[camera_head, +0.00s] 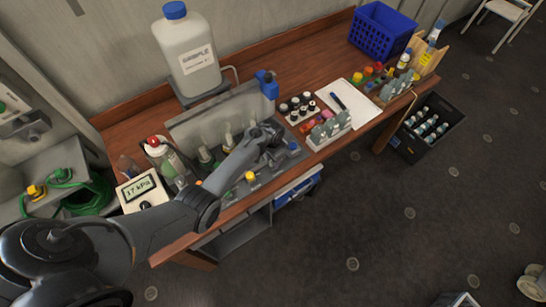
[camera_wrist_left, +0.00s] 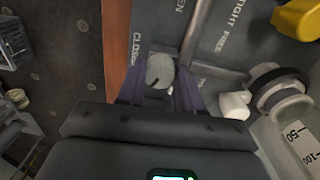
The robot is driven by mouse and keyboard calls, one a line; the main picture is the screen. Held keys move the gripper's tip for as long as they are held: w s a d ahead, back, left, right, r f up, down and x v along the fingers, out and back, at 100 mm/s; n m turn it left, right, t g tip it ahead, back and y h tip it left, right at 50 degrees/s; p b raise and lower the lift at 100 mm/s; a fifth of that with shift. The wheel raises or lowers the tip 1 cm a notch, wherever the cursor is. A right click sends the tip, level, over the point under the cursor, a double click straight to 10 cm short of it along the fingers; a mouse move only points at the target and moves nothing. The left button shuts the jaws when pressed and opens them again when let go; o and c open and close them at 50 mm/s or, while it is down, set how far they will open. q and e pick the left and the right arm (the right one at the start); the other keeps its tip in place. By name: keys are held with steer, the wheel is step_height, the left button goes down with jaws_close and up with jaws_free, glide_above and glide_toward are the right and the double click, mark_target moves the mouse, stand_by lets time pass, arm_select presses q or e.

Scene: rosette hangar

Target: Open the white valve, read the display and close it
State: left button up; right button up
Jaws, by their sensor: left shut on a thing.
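A display (camera_head: 139,187) reading 17 kPa stands at the left end of the wooden bench. The white valve knob (camera_wrist_left: 160,70) is pale and round in the left wrist view, beside the lettering CLOSE and OPEN on a grey panel (camera_wrist_left: 215,38). My left gripper (camera_head: 277,152) reaches over the panel from the left. In the left wrist view its dark fingers (camera_wrist_left: 160,88) are shut on the knob, one on each side. In the head view the hand hides the knob. The knob's exact turn is hard to tell. My right gripper is not in view.
A yellow knob (camera_head: 250,177) sits on the panel near my forearm. A large white jug (camera_head: 190,55) with a blue cap stands behind. Glass flasks (camera_head: 205,155), a vial rack (camera_head: 330,128) and a blue basket (camera_head: 381,30) share the bench. The floor in front is mostly clear.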

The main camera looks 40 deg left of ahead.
arm_select(q)
steer(key=m+p, duration=0.1)
steer(key=m, duration=0.4)
steer(key=shift+m, duration=0.3)
steer(key=m, duration=0.3)
steer(key=shift+m, duration=2.1)
steer(key=o, duration=1)
steer(key=shift+o, duration=0.2)
